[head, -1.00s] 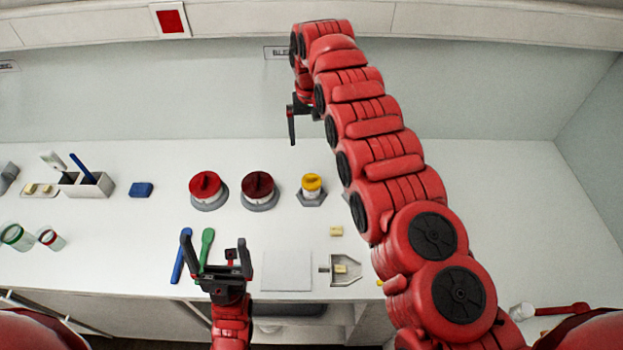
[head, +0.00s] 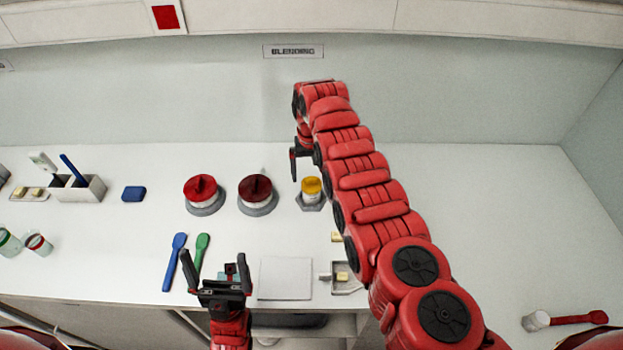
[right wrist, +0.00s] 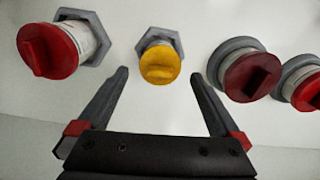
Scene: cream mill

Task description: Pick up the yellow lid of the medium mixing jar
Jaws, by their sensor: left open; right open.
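The yellow lid (head: 312,185) sits on top of the medium mixing jar (head: 313,196), which stands upright in a grey hexagonal base (head: 311,206) on the counter. My right gripper (head: 296,166) is open and empty, above and just behind the jar. In the right wrist view the yellow lid (right wrist: 160,64) shows beyond and between the open fingertips of my right gripper (right wrist: 160,75), with no contact visible. My left gripper (head: 221,288) is open and empty at the counter's front edge, far from the jar.
A red-lidded jar (head: 201,189) and a dark-red-lidded jar (head: 255,189) stand left of the yellow one. The wrist view shows another red-lidded jar (right wrist: 48,49) at left. A blue spatula (head: 174,262) and white board (head: 286,278) lie in front. The right counter is largely clear.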

